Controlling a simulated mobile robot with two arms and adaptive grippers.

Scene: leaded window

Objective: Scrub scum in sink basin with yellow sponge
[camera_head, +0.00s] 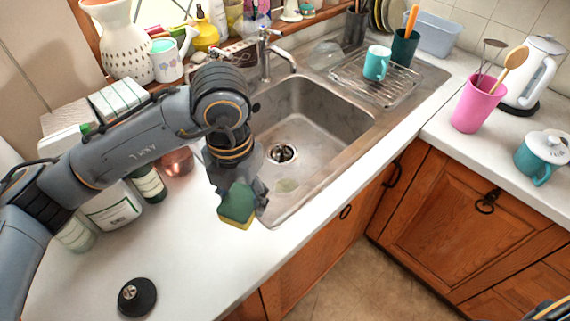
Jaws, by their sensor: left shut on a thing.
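The sponge (236,206) is yellow with a green face. My left gripper (238,190) is shut on it and holds it at the sink's near left edge, over the rim or just above the counter; the exact height is hard to tell. The steel sink basin (330,118) lies to the right, with a drain (282,153) in its floor. A pale greenish scum patch (288,185) shows on the basin floor near the front, right of the sponge. My arm hides the basin's left part. Only a sliver of my right arm shows at the lower right corner; its gripper is not visible.
A faucet (266,52) stands behind the basin. A drying rack (378,80) with a teal mug (376,62) is right of it. Bottles crowd the left counter beneath my arm. A black round object (137,297) lies on the front counter.

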